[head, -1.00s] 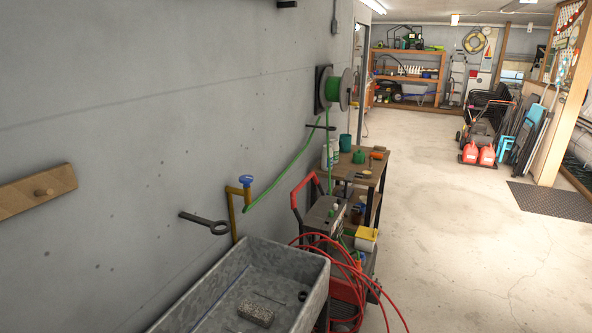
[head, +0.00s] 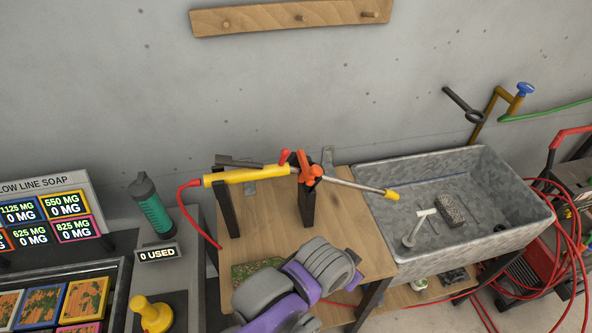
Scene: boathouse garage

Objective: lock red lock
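A yellow spray wand (head: 232,177) with a long metal tube lies across two dark upright brackets on a wooden table (head: 275,227). A small red lever (head: 285,156) stands up on the wand, beside an orange fitting (head: 309,171); it looks like the red lock, but I cannot tell whether it is locked. A grey-and-purple arm part, which looks like mine, reaches over the table's front edge, apart from the wand.
A grey sink (head: 480,238) at right holds a brush and a grey block (head: 450,209). Red hoses lie beyond it. At left are a green bottle (head: 151,207), a yellow knob (head: 151,314) and a soap sign (head: 45,215). A wooden peg rail (head: 290,16) is above.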

